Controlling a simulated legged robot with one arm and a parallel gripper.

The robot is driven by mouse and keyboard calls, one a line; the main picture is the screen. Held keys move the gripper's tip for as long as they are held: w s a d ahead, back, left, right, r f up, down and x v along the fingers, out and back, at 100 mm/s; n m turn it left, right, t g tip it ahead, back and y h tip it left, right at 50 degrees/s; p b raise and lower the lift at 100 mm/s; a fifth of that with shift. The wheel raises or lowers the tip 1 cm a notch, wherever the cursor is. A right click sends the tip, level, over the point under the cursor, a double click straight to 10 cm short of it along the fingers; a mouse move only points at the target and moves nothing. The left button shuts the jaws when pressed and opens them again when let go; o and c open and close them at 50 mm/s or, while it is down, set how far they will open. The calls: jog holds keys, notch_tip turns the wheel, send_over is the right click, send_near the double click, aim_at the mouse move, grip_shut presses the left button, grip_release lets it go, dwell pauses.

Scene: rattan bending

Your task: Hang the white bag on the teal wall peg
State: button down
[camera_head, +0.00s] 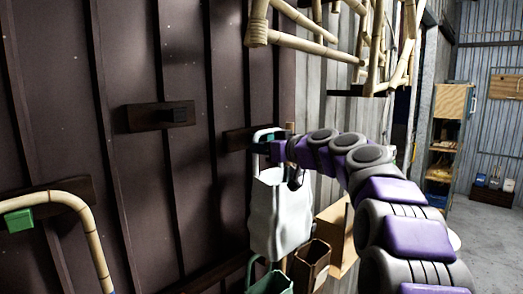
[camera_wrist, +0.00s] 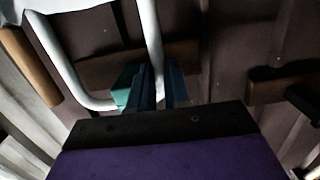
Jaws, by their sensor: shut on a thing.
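The white bag (camera_head: 280,215) hangs upright below my gripper (camera_head: 274,150), close to the dark wall. My gripper is shut on the bag's white handle, which passes between its dark blue fingers (camera_wrist: 160,88) in the wrist view. The teal wall peg (camera_wrist: 124,84) shows just left of the fingers, in front of a dark wooden plate (camera_wrist: 98,66). The handle (camera_wrist: 65,70) bends around beside the peg. I cannot tell whether the loop is over the peg or only next to it. My fingers partly hide the peg.
A dark peg on a wooden plate (camera_head: 137,116) is on the wall to the left. A green peg (camera_head: 18,220) with a curved cane (camera_head: 92,232) is lower left. A green bag (camera_head: 271,284) and a brown bag (camera_head: 310,266) are below. Bamboo poles (camera_head: 300,42) hang overhead.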

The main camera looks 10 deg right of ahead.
jog(key=shift+a, duration=1.3)
jog(key=c, duration=1.5)
grip_release()
jog(key=shift+a, duration=0.15)
jog(key=shift+o, duration=0.8)
jog(key=o, duration=0.3)
jog(key=shift+d, duration=1)
jog(key=b+v, duration=0.2)
jog(key=v, duration=1.4)
jog(key=shift+s+r, duration=0.1)
jog(key=shift+s, duration=0.3)
